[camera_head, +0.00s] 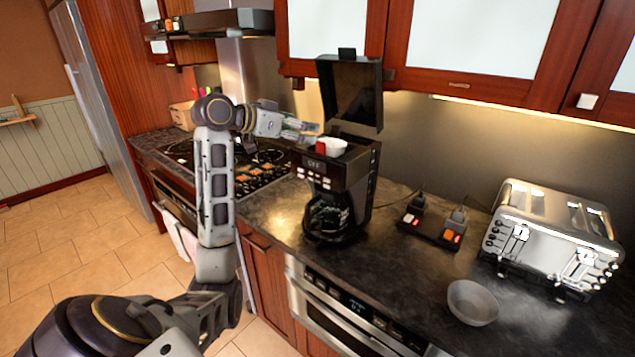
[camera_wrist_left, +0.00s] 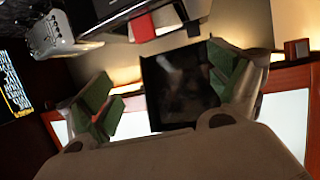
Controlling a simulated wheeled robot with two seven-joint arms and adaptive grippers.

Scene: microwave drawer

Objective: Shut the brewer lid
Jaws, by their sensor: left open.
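The black coffee brewer (camera_head: 343,190) stands upright on the counter, with a glass carafe (camera_head: 328,216) in its front. Its lid (camera_head: 352,92) is open and stands up at the back, near vertical, below the wall cabinets. A white filter basket (camera_head: 331,147) shows in the uncovered top. My left gripper (camera_head: 308,128) is at the brewer's left, near the top opening and below the raised lid's upper edge. In the left wrist view its two green-padded fingers (camera_wrist_left: 163,75) are spread apart, and the dark lid (camera_wrist_left: 175,88) shows beyond them. I cannot tell whether they touch it. My right gripper is out of view.
A silver toaster (camera_head: 550,235) and a grey bowl (camera_head: 472,302) stand at the right of the counter. A small black unit with lit switches (camera_head: 431,229) is right of the brewer. A cooktop (camera_head: 250,172) lies to the left. Wall cabinets (camera_head: 475,45) hang close above the lid.

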